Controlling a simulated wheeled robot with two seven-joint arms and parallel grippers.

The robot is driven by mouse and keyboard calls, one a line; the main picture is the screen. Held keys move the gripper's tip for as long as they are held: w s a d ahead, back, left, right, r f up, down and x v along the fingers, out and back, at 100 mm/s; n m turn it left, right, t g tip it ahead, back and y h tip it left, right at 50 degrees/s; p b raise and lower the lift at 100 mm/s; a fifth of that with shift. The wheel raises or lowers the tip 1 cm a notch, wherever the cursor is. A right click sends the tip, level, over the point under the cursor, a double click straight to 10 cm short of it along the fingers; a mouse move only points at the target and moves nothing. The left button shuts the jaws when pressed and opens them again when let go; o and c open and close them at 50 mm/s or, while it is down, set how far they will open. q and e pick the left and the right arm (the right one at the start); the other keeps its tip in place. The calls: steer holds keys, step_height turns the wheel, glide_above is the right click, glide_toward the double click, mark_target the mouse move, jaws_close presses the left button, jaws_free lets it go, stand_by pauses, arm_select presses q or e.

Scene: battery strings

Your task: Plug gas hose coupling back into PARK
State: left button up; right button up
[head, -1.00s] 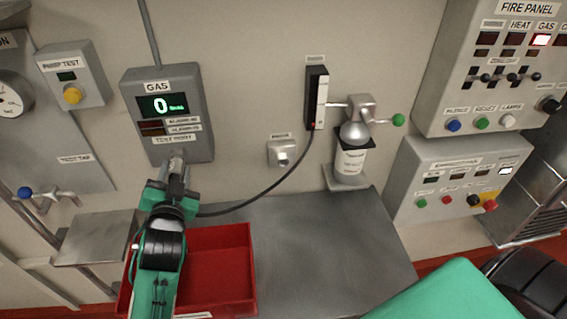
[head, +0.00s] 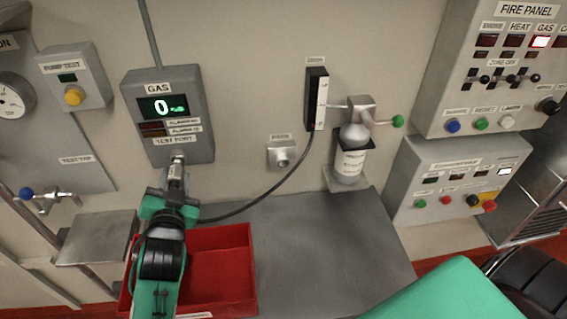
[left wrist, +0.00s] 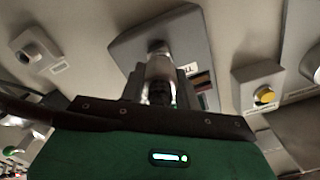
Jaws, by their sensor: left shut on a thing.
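My left gripper (head: 176,182) is shut on the metal hose coupling (left wrist: 159,75) just below the TEST PORT of the gas box (head: 167,115). In the left wrist view the silver coupling stands between the fingers, pointing at the port (left wrist: 156,46). I cannot tell whether its tip is still inside the port or just clear of it. The dark hose (head: 262,195) runs from the gripper up to a black holder (head: 316,100). A small wall socket (head: 282,157) under a label too blurred to read is right of the gas box. It looks empty. My right gripper is not in view.
A red tray (head: 252,265) sits below my left arm on a grey metal shelf (head: 320,240). A bottle (head: 350,160) on a bracket is right of the socket. Panels with buttons (head: 455,180) are at right. The wall between gas box and socket is clear.

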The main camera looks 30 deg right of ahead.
arm_select(q)
steer(key=shift+p+v, duration=0.3)
steer(key=shift+v, duration=0.55)
steer(key=shift+s, duration=0.15)
steer(key=shift+p+v, duration=0.35)
steer(key=shift+v, duration=0.85)
steer(key=v, duration=0.2)
steer(key=shift+s+a, duration=0.15)
steer(key=shift+s, duration=0.15)
